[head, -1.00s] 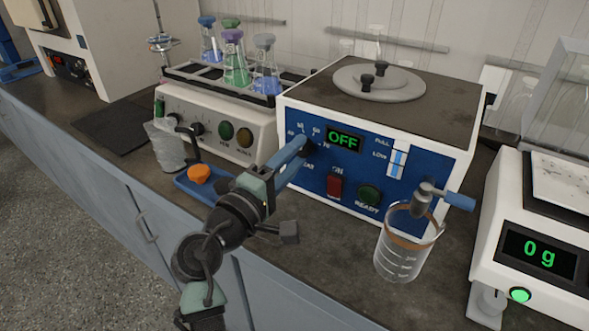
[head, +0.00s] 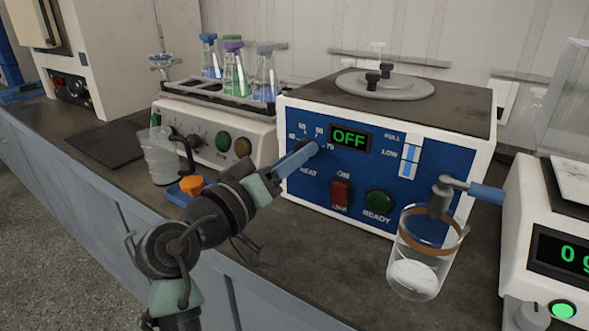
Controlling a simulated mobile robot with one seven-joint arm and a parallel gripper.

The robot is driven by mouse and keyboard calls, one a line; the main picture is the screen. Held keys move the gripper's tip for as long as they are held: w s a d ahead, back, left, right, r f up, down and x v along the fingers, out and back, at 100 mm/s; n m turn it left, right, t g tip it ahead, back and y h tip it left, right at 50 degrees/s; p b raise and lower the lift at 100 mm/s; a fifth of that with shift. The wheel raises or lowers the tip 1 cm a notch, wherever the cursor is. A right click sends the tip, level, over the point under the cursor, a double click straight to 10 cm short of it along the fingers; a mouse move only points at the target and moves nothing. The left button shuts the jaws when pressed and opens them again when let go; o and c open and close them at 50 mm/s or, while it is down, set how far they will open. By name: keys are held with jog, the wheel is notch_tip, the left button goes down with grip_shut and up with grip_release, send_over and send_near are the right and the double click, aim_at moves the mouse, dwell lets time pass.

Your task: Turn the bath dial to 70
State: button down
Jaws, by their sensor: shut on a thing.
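The bath (head: 459,163) is a white box with a blue front panel and a dark top. Its dial is at the panel's upper left, ringed by white scale marks including 60 and 70. My gripper (head: 313,149) is shut on the dial and covers most of it, so the dial's pointer cannot be read. The bath display (head: 349,138) reads OFF in green. Below it are a red switch (head: 341,194) and a green READY lamp (head: 379,203) that looks dark.
A glass beaker (head: 425,252) stands below the bath's tap (head: 443,195). A balance (head: 546,240) is at the right. A shaker (head: 215,134) with flasks, a clear jug (head: 161,155) and a blue tray with an orange item (head: 190,187) are at the left.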

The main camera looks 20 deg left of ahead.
jog(key=shift+m+b, duration=0.55)
jog(key=shift+m, duration=0.55)
jog(key=shift+c, duration=2.2)
grip_release()
jog(key=p+v, duration=0.2)
jog(key=v, duration=1.1)
